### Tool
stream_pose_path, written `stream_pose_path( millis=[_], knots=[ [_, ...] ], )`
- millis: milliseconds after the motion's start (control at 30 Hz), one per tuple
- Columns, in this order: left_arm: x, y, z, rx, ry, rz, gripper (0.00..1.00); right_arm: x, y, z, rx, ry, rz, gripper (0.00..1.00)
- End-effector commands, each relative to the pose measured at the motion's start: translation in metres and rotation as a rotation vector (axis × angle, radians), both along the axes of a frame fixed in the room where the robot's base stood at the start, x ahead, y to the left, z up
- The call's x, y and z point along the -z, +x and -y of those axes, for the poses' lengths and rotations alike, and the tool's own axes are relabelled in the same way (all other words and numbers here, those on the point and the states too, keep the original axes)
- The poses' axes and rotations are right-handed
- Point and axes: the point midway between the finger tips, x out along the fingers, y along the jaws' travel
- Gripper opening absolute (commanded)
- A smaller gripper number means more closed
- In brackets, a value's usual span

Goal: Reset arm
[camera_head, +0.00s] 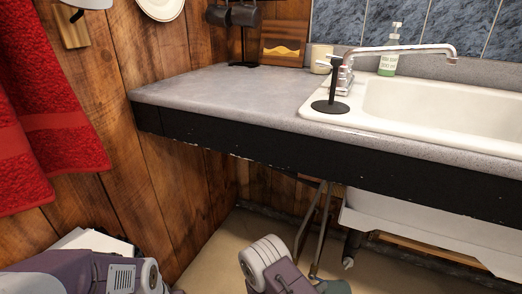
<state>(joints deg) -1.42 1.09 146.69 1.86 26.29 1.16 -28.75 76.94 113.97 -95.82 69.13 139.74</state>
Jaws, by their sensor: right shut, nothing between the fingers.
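My right arm rises at the bottom middle of the head view, purple with a white ribbed end. My right gripper (333,287) shows only in part at the bottom edge, shut and empty, low over the floor, in front of and below the counter. My left arm lies across the bottom left corner, purple and white. My left gripper is not in view.
A grey counter (215,88) with a black front edge holds a white sink (435,105), a faucet (400,50), a soap bottle (390,52) and a black stand (331,106). Red towels (45,110) hang at left. Metal legs (318,232) stand under the counter.

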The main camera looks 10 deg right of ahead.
Motion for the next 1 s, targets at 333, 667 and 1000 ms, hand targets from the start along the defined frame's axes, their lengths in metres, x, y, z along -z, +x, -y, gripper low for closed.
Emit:
stream_pose_path(
  millis=[333, 667, 1000],
  knots=[
    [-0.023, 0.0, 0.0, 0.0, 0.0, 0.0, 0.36, -0.192, -0.042, 0.08, 0.631, 0.284, 0.242, 0.0],
    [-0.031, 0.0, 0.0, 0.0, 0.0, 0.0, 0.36, -0.2, -0.145, -0.026, 0.504, 0.986, -0.289, 0.0],
    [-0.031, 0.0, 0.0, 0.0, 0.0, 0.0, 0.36, -0.19, -0.125, -0.074, -0.144, 1.008, -0.552, 0.0]
  ],
)
